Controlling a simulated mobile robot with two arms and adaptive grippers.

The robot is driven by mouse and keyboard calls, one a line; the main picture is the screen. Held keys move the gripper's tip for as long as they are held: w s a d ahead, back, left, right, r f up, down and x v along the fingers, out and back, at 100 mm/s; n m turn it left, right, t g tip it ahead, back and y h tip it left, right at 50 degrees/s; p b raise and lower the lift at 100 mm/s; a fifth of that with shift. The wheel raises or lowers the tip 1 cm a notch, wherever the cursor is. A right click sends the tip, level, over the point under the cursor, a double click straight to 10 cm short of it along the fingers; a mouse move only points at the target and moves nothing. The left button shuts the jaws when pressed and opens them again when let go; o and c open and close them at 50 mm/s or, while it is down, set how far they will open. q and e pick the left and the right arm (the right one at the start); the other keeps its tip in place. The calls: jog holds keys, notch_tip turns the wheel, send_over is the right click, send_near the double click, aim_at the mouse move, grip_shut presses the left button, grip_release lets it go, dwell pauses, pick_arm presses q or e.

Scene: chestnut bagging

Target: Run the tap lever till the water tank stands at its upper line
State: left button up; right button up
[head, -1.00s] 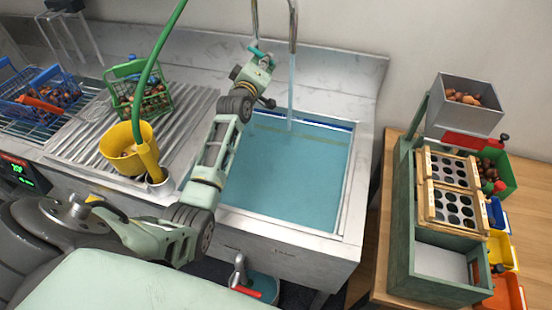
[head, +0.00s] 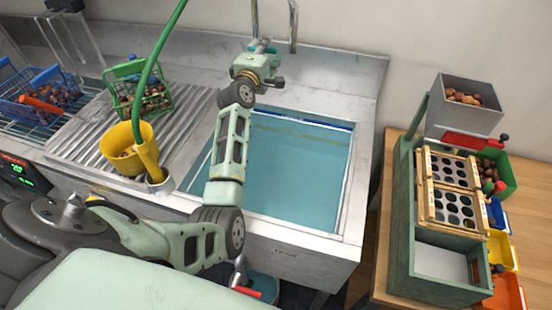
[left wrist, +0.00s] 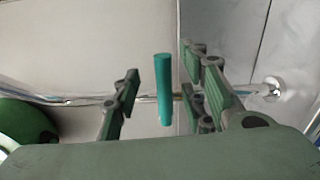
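The teal tap lever (left wrist: 163,88) stands between the spread fingers of my left gripper (left wrist: 158,100) in the left wrist view, with a gap on each side. In the head view my left gripper (head: 262,50) is at the tap behind the tank, with a bit of the lever showing beyond it. The metal spout (head: 293,25) hangs over the tank, and no stream falls from it. The water tank (head: 357,170) holds blue-green water (head: 285,180). A faint yellowish line crosses its back wall; I cannot tell exactly how the water meets it. My right gripper is out of view.
A green basket of chestnuts (head: 138,88) and a yellow pot (head: 125,160) stand on the ribbed drainboard left of the tank. A red-handled valve (head: 246,291) is below the front. A wooden table with a green rack (head: 402,220) stands on the right.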

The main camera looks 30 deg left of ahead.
pick_arm(q)
jog(key=shift+o, duration=0.4)
jog(key=shift+s+d+p, duration=0.1)
jog(key=shift+s+p, duration=0.35)
jog(key=shift+p, duration=0.05)
jog(key=p+v, duration=0.4)
jog(key=v, duration=0.4)
jog(key=shift+f, duration=0.1)
